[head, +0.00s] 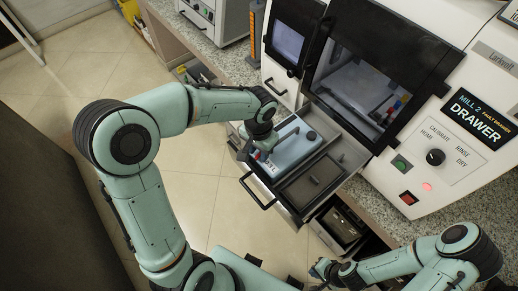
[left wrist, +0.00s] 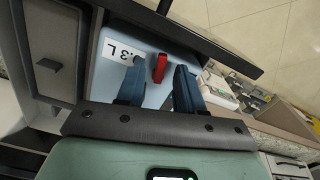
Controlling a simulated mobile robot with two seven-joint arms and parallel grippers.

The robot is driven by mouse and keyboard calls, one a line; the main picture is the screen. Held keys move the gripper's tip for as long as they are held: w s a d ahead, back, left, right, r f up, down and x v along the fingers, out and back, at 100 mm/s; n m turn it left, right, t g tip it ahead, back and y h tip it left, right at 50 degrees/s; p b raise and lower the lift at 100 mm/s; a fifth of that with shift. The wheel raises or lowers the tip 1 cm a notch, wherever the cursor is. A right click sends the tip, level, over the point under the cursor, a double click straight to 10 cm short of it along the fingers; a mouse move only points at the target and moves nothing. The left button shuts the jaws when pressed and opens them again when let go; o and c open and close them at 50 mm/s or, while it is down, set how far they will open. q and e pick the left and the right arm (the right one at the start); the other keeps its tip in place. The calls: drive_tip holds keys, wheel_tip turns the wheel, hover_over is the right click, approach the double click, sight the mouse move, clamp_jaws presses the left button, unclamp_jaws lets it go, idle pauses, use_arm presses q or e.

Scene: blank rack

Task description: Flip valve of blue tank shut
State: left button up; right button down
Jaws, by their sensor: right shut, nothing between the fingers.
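The blue tank (head: 292,150) sits in the pulled-out drawer of the mill. In the left wrist view the tank (left wrist: 104,76) shows a white label reading "3 L" and a red valve lever (left wrist: 160,68). My left gripper (head: 258,153) is over the near end of the tank. In the left wrist view its two blue fingers (left wrist: 158,78) are apart, with the red lever showing between them. I cannot tell whether either finger touches the lever. My right gripper (head: 320,270) is shut and empty, low in the head view, away from the tank.
The drawer's handle (head: 257,192) sticks out at its front. A dark lidded compartment (head: 312,184) lies beside the tank. The white mill (head: 440,130) with its control panel stands behind on the speckled counter. The tiled floor (head: 212,205) at left is open.

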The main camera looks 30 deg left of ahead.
sight(258, 154)
use_arm(q)
clamp_jaws()
drive_tip(key=shift+a+m, duration=0.2)
drive_tip(key=shift+m, duration=1.4)
use_arm(e)
drive_tip(key=shift+w+r, duration=0.1)
use_arm(q)
drive_tip(key=shift+o, duration=0.3)
unclamp_jaws()
